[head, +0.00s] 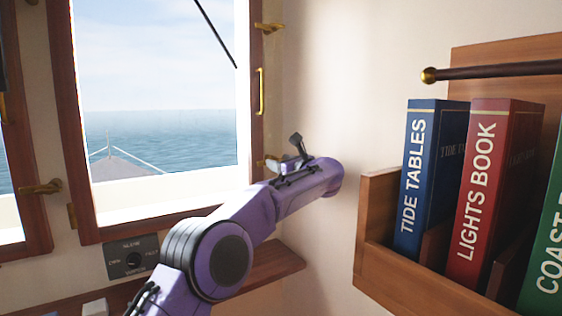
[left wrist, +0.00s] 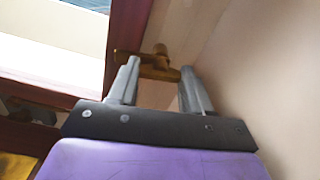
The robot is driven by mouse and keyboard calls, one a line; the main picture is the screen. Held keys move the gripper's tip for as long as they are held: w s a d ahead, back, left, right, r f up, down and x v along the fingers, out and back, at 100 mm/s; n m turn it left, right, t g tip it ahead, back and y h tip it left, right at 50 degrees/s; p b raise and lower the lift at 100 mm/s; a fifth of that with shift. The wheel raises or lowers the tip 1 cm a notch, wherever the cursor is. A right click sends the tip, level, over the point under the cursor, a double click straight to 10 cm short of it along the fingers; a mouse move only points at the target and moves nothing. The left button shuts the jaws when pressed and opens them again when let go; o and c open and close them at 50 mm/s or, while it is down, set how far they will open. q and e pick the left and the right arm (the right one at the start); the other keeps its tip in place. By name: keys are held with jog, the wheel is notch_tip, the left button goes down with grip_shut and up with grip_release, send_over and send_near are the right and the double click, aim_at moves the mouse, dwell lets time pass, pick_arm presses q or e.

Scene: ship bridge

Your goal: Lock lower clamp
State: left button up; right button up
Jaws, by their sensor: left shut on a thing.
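The lower clamp is a small brass fitting on the right side of the window frame. In the head view only a bit of the lower clamp (head: 262,162) shows, the rest hidden behind my left gripper (head: 284,157). In the left wrist view my left gripper (left wrist: 160,70) has its two grey fingers on either side of the brass clamp (left wrist: 155,66), shut on it. The clamp's bar lies across between the fingertips, with a round knob above it. My right gripper is not in view.
The window (head: 160,100) has a wooden frame, an upper brass clamp (head: 268,27) and a brass handle (head: 260,92). A wooden bookshelf (head: 380,215) with several books stands at right. A ledge (head: 275,266) and a switch panel (head: 132,257) lie below the window.

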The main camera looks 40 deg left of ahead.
pick_arm(q)
jog(key=shift+r+m, duration=0.1)
jog(key=shift+m, duration=0.7)
jog(key=shift+p, duration=0.3)
jog(key=o, duration=1.1)
jog(key=shift+c, duration=0.2)
jog(key=b+v, duration=0.3)
jog(key=v, duration=0.7)
jog(key=shift+d+b, duration=0.25)
jog(key=shift+b, duration=0.15)
